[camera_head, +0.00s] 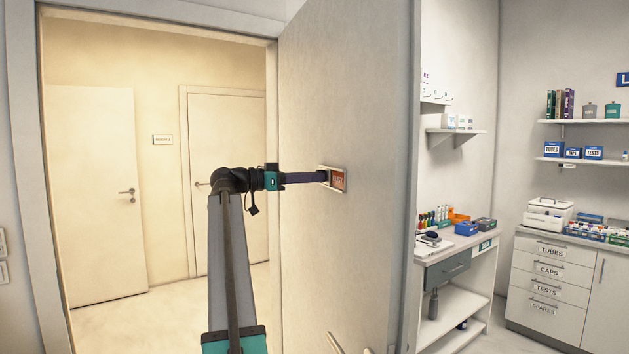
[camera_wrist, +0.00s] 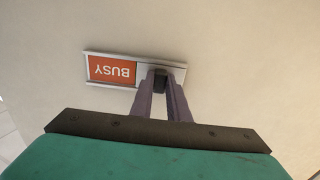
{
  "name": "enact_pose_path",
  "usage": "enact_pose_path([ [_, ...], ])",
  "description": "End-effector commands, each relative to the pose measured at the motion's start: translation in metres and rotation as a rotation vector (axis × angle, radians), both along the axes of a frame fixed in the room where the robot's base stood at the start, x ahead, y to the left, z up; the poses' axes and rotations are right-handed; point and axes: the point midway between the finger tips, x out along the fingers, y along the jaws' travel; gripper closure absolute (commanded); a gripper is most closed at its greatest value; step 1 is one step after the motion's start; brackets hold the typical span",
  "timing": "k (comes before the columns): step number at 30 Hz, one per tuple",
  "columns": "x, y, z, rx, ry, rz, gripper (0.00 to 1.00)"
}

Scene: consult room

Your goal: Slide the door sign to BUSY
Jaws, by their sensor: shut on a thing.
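The door sign (camera_head: 339,180) is a small framed plate on the face of the open door (camera_head: 345,90). In the wrist view the sign (camera_wrist: 112,70) appears upside down, with the word BUSY showing white on an orange-red panel. A dark slider tab (camera_wrist: 161,71) sits at the other end of the frame, beside the panel. My gripper (camera_head: 322,177) reaches the sign's left end in the head view. In the wrist view its two fingers (camera_wrist: 163,92) are shut on the tab, partly hiding it and the plate behind.
The door's lever handle (camera_head: 335,343) is low on the same face, below the sign. Left of the door is an open doorway with a hallway door (camera_head: 97,190). A desk with supplies (camera_head: 440,250) and drawers (camera_head: 550,275) stand to the right, behind the door's edge.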

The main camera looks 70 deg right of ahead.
Motion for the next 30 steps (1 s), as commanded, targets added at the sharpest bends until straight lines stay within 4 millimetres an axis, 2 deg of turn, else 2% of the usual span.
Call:
enact_pose_path([
  [4,0.002,-0.001,0.001,-0.001,0.002,0.007,1.00],
  [5,0.002,-0.001,0.001,-0.001,0.002,0.007,0.82],
  [8,0.002,-0.001,0.001,-0.001,0.002,0.006,0.66],
  [20,0.003,0.001,0.001,-0.001,0.001,0.005,0.66],
  [26,0.014,0.010,0.000,0.000,0.000,0.005,0.66],
  [30,0.028,0.023,-0.001,-0.001,0.002,0.006,0.66],
])
